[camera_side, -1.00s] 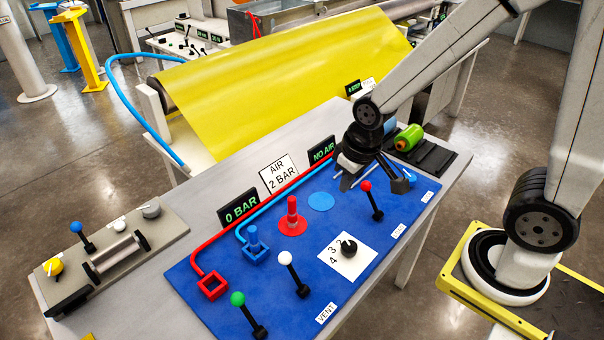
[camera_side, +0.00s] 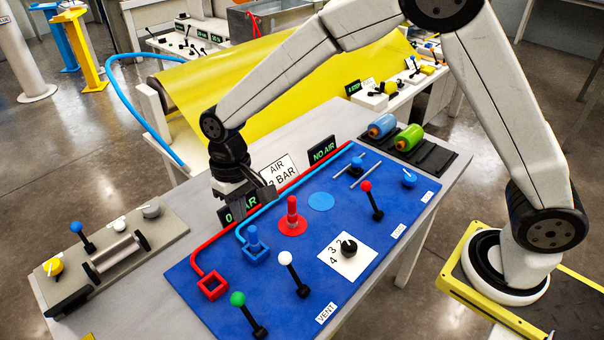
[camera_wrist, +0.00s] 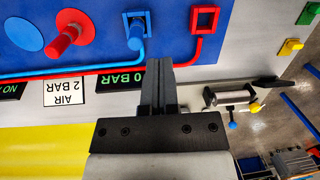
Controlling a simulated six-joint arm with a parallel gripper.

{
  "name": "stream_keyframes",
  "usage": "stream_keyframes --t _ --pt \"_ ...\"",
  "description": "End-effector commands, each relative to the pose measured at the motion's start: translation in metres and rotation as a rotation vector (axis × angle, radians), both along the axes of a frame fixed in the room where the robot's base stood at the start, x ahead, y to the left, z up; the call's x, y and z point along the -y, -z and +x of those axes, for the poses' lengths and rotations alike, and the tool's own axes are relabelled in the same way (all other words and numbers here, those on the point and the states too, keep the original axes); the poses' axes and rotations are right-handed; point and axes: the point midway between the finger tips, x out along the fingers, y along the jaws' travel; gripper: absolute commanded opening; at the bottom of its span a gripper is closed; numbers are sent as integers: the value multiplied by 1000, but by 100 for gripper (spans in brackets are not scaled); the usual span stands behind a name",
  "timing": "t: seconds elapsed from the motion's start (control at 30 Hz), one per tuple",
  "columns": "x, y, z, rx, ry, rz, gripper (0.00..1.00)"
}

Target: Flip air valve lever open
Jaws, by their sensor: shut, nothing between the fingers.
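The blue panel (camera_side: 320,260) carries several levers, and I cannot tell which one is the air valve's. A red-ball lever (camera_side: 366,187), a white-ball lever (camera_side: 285,259) and a green-ball lever (camera_side: 238,299) all lean up-left from black bases. A short blue-topped part (camera_side: 357,162) sits between two metal rods. My gripper (camera_side: 268,194) is shut and empty, near the panel's back edge and in front of the 0 BAR display (camera_side: 233,208), partly hiding it. In the wrist view its fingers (camera_wrist: 158,64) point towards the blue peg (camera_wrist: 135,36) in its square frame, without a visible grip on it.
A red peg (camera_side: 292,210) stands on a red disc; an empty red square frame (camera_side: 212,286) lies at left. The AIR 2 BAR sign (camera_side: 282,168) and NO AIR display (camera_side: 322,151) stand along the back. A black numbered dial (camera_side: 348,247) sits on white. A grey roller unit (camera_side: 115,252) stands left.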

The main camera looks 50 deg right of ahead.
Motion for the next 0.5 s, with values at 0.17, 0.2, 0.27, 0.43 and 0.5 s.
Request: stream_keyframes --t 0.17,0.2,0.27,0.43,0.5 --pt "-42 9 4 -59 -29 -2 0" --pt "-50 11 4 -71 -33 -2 0" --pt "-62 13 4 -88 -42 -4 0" --pt "-85 18 2 -122 -56 -9 0" --pt "-91 19 1 -131 -61 -10 0"
